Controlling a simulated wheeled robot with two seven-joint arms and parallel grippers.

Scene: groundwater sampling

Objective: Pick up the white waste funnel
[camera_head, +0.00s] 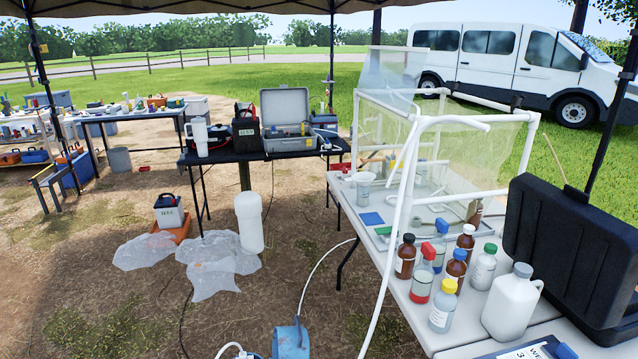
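A small white piece with a wide rim and a narrowing body, which looks like the white waste funnel (363,187), stands near the left edge of the grey-white table (425,300), in front of the mesh-walled frame. It is small in the picture, so I cannot tell what its lower end rests on. Neither of my grippers shows in the head view, and nothing is seen touching the funnel.
White pipes and a hose (403,190) rise beside the funnel. Several bottles, a white jug (512,302) and a black case (573,250) crowd the table's right front. A dark table (225,155) with an open grey case (288,125) stands left.

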